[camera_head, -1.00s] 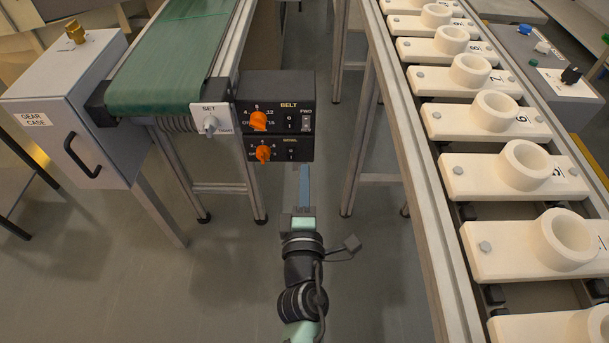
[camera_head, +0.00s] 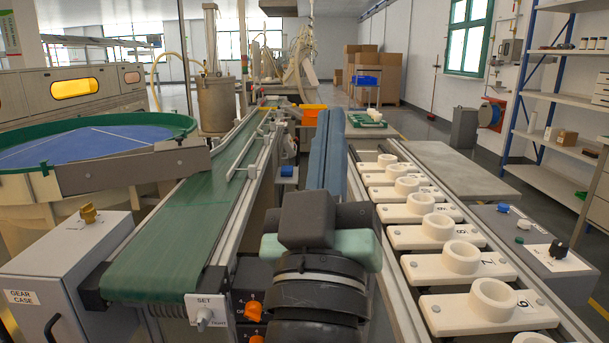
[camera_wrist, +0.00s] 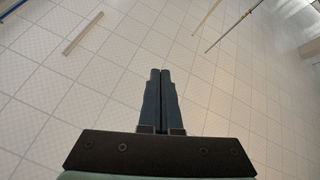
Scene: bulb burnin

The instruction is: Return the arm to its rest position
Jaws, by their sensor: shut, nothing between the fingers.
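My arm rises in the lower middle of the head view, between the green conveyor belt and the row of cream socket blocks. My gripper (camera_head: 330,114) has two long blue fingers lying side by side, pointing up and away from the camera. In the wrist view my gripper (camera_wrist: 161,73) shows its fingers together with nothing held.
The green belt (camera_head: 185,235) runs along the left, with the grey gear case (camera_head: 70,265) beside it. Cream socket blocks (camera_head: 440,236) line the right. An orange-knobbed control box (camera_head: 250,305) is partly hidden by my arm. A blue-topped round table (camera_head: 80,145) stands at far left.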

